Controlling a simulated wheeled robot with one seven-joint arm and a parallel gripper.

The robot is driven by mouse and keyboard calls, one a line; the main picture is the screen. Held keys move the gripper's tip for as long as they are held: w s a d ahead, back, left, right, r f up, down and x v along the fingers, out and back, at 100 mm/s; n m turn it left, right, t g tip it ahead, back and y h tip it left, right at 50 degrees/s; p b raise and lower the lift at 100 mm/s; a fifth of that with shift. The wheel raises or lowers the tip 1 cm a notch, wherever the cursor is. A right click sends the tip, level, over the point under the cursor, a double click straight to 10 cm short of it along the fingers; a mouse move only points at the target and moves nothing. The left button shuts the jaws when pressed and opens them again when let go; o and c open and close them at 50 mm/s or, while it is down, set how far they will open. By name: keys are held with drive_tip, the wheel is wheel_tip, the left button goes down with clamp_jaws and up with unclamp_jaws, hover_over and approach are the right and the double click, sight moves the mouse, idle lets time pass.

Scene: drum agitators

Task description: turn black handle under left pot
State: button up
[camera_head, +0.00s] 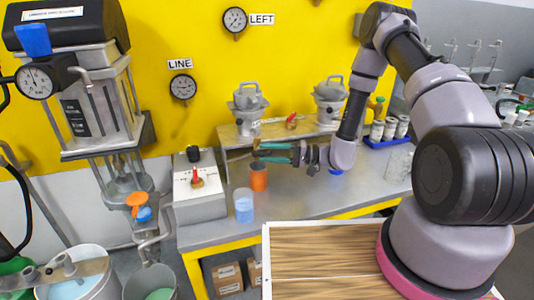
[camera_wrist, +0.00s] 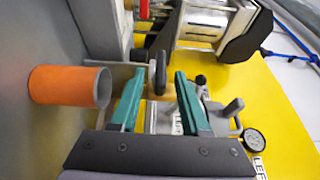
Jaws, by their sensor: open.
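The left pot (camera_head: 248,108) is a grey metal vessel with a lid handle, on a low shelf against the yellow wall. In the wrist view the left pot (camera_wrist: 166,117) shows partly between and behind my fingers. A dark, elongated piece (camera_wrist: 161,74), which looks like the black handle, shows between my teal fingertips in the wrist view; I cannot tell whether they touch it. My gripper (camera_head: 260,153) is open, in front of the shelf below the left pot. It also shows in the wrist view (camera_wrist: 159,76). In the head view my fingers hide the handle area.
An orange cup (camera_head: 259,177) stands just below my gripper, with a blue cup (camera_head: 244,208) nearer. A white box (camera_head: 197,181) with black and red controls stands to the left. The right pot (camera_head: 330,103) and a red handle (camera_head: 292,122) are to the right.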

drive_tip(key=s+d, duration=0.1)
drive_tip(key=d, duration=0.9)
drive_tip(key=shift+s+d, duration=0.1)
drive_tip(key=s+d+r+m+t+h, duration=0.1)
drive_tip(key=s+d+r+h, duration=0.3)
drive_tip(key=r, duration=0.8)
drive_tip(key=s+d+r+m+t+h, duration=0.1)
drive_tip(key=s+d+r+h, duration=0.3)
drive_tip(key=r, duration=0.9)
drive_tip(key=s+d+r+t+h, duration=0.3)
drive_tip(key=s+d+r+h, duration=0.1)
drive_tip(key=s+r+h, duration=0.4)
wheel_tip(320, 180, up, 4)
drive_tip(key=shift+s+r+m, duration=0.15)
drive_tip(key=shift+s+m, duration=0.25)
drive_tip(key=shift+s, duration=0.7)
